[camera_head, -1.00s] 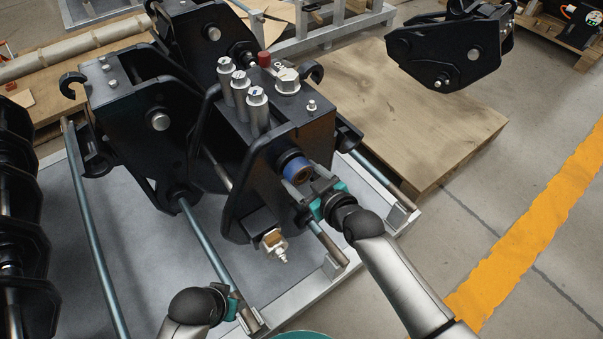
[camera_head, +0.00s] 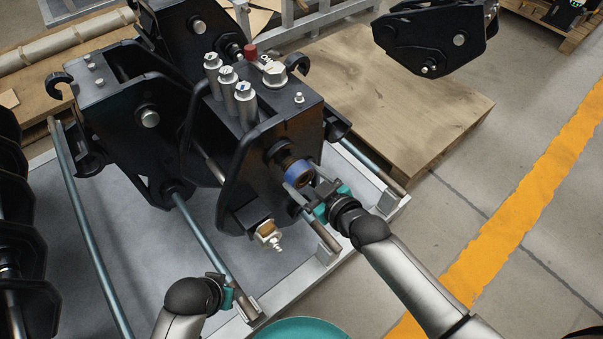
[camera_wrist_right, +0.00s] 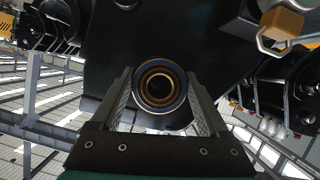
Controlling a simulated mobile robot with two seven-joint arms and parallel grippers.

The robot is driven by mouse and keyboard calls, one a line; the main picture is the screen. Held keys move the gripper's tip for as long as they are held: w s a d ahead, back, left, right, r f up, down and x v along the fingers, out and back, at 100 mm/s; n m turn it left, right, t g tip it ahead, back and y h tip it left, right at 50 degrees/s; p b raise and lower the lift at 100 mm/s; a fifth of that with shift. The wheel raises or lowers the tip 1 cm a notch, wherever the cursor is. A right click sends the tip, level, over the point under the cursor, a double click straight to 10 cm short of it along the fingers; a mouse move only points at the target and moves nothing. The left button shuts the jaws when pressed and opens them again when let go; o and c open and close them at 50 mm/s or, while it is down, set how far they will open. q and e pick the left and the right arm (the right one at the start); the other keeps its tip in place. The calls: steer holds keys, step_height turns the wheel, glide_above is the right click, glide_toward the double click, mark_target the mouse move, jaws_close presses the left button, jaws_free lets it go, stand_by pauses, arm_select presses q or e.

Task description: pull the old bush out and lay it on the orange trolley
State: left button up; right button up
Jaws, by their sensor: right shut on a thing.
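The old bush (camera_head: 297,173), a ring with a blue outer band and a brown inside, sticks out from the bore in the side plate of the black coupler (camera_head: 257,178). A brown length of it shows between the blue band and the plate. My right gripper (camera_head: 301,180) is shut on it, one finger on each side. In the right wrist view the bush (camera_wrist_right: 145,88) faces me end-on between the fingers. My left gripper (camera_head: 240,300) is low in the head view by a rail end; its jaws are unclear. I cannot make out the orange trolley.
Three silver cylinders (camera_head: 228,86) and a red cap (camera_head: 250,52) stand on the coupler. A fitting (camera_head: 268,235) juts out below the bore. A metal rail (camera_head: 322,233) runs under my right gripper. Open floor (camera_head: 500,200) with a yellow stripe (camera_head: 515,225) lies at right.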

mark_target(305, 184)
steer(key=shift+d+r, duration=0.1)
steer(key=shift+r, duration=0.05)
arm_select(q)
steer(key=shift+r+p, duration=0.8)
steer(key=shift+r, duration=0.05)
arm_select(e)
steer(key=shift+s+d, duration=0.55)
steer(key=shift+s, duration=0.3)
steer(key=shift+s+d, duration=0.55)
steer(key=shift+s, duration=0.25)
arm_select(q)
steer(key=shift+s, duration=0.1)
arm_select(e)
steer(key=shift+s, duration=0.1)
